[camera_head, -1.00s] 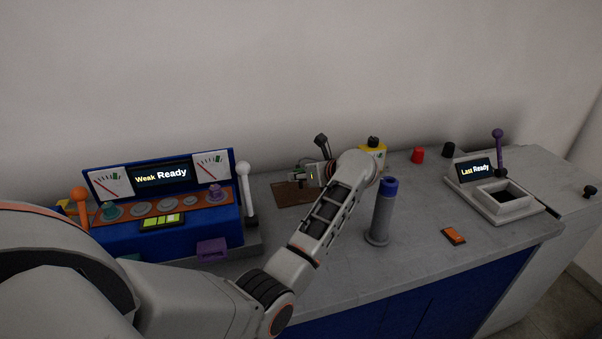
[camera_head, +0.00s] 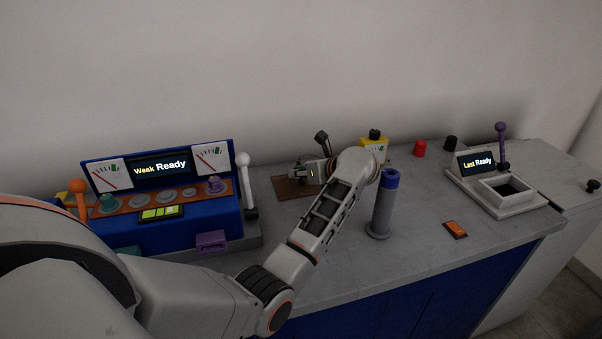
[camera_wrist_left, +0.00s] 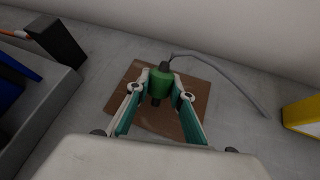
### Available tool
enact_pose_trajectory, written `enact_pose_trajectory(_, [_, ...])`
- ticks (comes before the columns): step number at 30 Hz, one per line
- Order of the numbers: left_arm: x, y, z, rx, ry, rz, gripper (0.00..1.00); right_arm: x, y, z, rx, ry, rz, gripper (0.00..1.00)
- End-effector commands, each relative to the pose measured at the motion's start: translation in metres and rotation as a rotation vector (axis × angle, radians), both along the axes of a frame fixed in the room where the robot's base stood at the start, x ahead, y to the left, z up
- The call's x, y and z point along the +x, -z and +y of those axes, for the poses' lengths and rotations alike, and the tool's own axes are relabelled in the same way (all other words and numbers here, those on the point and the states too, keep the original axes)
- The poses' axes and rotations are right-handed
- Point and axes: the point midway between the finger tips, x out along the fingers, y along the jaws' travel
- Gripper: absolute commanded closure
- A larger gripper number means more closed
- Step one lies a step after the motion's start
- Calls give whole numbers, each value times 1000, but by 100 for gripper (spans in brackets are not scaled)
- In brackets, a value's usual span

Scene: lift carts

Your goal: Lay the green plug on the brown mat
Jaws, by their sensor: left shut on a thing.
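The green plug (camera_wrist_left: 159,84) is between the fingertips of my left gripper (camera_wrist_left: 161,86) in the left wrist view. The gripper is shut on it. A grey cable trails from its dark end to the right. The brown mat (camera_wrist_left: 193,88) lies under the plug and fingers; whether the plug touches it I cannot tell. In the head view the left gripper (camera_head: 303,172) is over the mat (camera_head: 287,190), and the plug is too small and covered to make out clearly. My right gripper is not in view.
A blue console (camera_head: 187,212) with levers stands left of the mat. A yellow box (camera_head: 373,151) is behind my wrist. A grey post with a blue top (camera_head: 383,205) stands close to my left forearm. An orange switch (camera_head: 455,230) and a white socket unit (camera_head: 510,208) are further right.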

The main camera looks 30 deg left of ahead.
Motion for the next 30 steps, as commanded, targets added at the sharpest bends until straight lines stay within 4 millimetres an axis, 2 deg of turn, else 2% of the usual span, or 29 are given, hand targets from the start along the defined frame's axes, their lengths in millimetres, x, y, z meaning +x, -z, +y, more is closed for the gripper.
enact_pose_trajectory(11, [0,5,0,1,0,0,100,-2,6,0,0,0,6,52])
enact_pose_trajectory(12, [0,5,0,1,0,0,76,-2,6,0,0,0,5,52])
enact_pose_trajectory(14, [0,4,0,1,0,-1,60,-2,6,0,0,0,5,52])
enact_pose_trajectory(15, [0,4,0,1,0,-1,59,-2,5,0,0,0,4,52])
enact_pose_trajectory(25, [0,3,0,-1,0,-1,59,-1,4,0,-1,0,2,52])
enact_pose_trajectory(30, [1,-14,-1,-1,0,-5,59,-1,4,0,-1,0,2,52])
